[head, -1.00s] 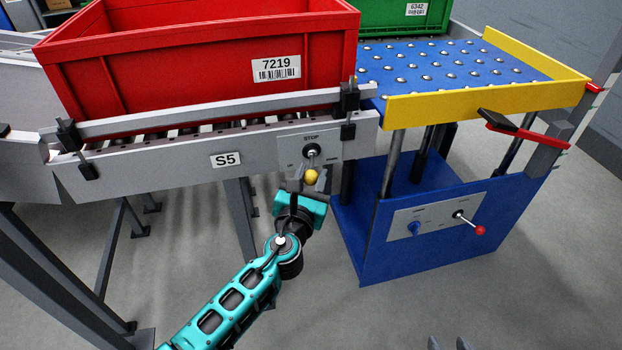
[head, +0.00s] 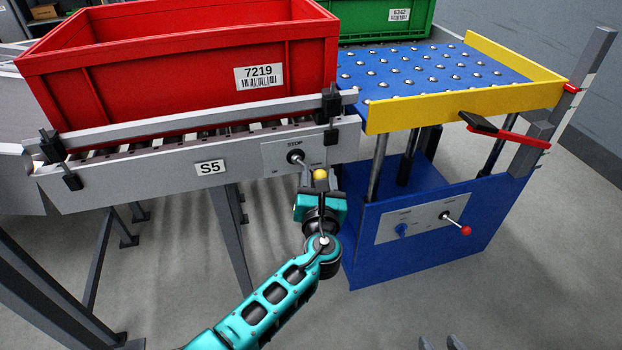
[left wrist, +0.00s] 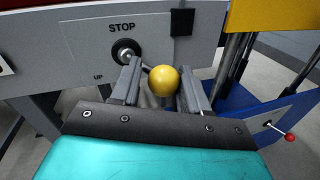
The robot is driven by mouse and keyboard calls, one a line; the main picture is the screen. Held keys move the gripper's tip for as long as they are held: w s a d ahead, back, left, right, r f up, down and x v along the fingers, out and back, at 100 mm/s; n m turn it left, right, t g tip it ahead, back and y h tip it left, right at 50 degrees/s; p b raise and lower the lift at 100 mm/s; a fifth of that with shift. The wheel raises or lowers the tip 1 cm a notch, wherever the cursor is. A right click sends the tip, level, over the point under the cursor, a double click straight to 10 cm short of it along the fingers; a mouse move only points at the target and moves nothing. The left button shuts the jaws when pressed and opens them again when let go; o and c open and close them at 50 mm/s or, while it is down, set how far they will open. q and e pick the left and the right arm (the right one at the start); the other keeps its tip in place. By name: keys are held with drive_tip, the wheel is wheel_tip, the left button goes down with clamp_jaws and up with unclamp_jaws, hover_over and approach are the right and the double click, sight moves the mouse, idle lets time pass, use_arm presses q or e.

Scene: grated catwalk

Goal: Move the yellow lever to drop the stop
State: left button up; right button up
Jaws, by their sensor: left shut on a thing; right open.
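The yellow lever's ball knob (head: 320,174) sits at the end of a short metal stem on the STOP panel (head: 280,160). The stem runs from a dark round pivot down and to the right. My left gripper (head: 319,184) is shut on the knob; in the left wrist view the knob (left wrist: 164,81) lies between the two fingers. UP shows at the panel's left side; lettering on the right is too small or partly covered. I cannot make out the stop itself. My right gripper (head: 440,343) shows only its fingertips at the bottom edge, apart and empty.
A red crate 7219 (head: 190,75) stands on the roller conveyor S5 (head: 130,180) behind a rail. To the right is a blue ball-transfer table (head: 430,70) with a yellow rim, red-handled clamp (head: 505,132) and red-knobbed lever (head: 465,230). A green crate (head: 385,20) stands behind.

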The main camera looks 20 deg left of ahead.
use_arm(q)
drive_tip(key=shift+w+d+r, duration=0.3)
drive_tip(key=shift+w+r, duration=0.05)
idle(0.3)
drive_tip(key=o, duration=0.6)
drive_tip(key=shift+o, duration=1.2)
drive_tip(key=shift+w, duration=0.1)
drive_tip(key=shift+f, duration=0.1)
use_arm(e)
drive_tip(key=shift+d, duration=0.1)
use_arm(q)
drive_tip(key=shift+f, duration=0.1)
use_arm(e)
drive_tip(key=shift+s, duration=0.1)
